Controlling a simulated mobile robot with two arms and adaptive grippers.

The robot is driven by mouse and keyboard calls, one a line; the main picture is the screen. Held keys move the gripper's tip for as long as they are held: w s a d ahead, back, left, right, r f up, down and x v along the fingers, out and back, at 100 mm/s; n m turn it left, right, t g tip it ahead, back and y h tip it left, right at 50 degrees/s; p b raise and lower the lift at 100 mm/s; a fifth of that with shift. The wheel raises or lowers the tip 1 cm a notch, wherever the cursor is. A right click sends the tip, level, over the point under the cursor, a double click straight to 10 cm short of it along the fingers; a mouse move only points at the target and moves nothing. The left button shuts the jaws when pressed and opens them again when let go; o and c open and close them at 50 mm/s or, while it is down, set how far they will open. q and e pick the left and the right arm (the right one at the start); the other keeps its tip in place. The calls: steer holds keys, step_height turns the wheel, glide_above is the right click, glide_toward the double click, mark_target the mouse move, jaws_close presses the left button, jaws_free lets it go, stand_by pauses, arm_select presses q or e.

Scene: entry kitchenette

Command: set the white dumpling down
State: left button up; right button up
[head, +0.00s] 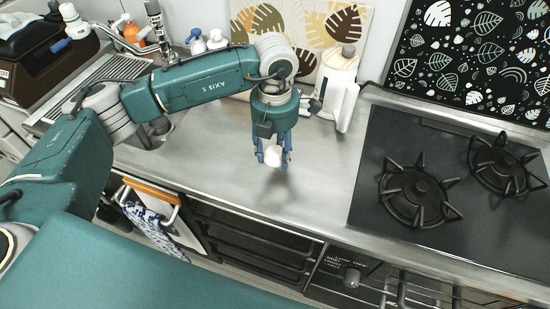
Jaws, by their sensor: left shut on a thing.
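The white dumpling (272,157) is a small white rounded lump between the blue fingers of my left gripper (273,159). The left gripper is shut on it and points down over the steel counter (314,190). A dark shadow lies on the counter just below the dumpling. The fingers hide part of the dumpling, and I cannot tell the exact gap to the counter. My right gripper is not in view.
A black gas hob (371,205) with burners is at the right. A white canister (338,72) and a leaf-pattern board (318,21) stand behind the gripper. Spray bottles (216,40) and a sink are at the back left. The counter around the gripper is clear.

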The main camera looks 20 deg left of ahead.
mark_target(275, 149)
arm_select(q)
step_height(275, 149, up, 17)
steer(key=b, duration=0.2)
steer(key=s+a+f+m, duration=0.2)
steer(key=s+f+m, duration=0.4)
steer(key=m, duration=0.8)
steer(key=s+a+f+m, duration=0.1)
steer(key=s+f+m, duration=0.4)
steer(key=m, duration=1)
steer(key=s, duration=0.2)
steer(key=shift+s+a+f+m, duration=0.3)
steer(key=shift+a+f, duration=0.05)
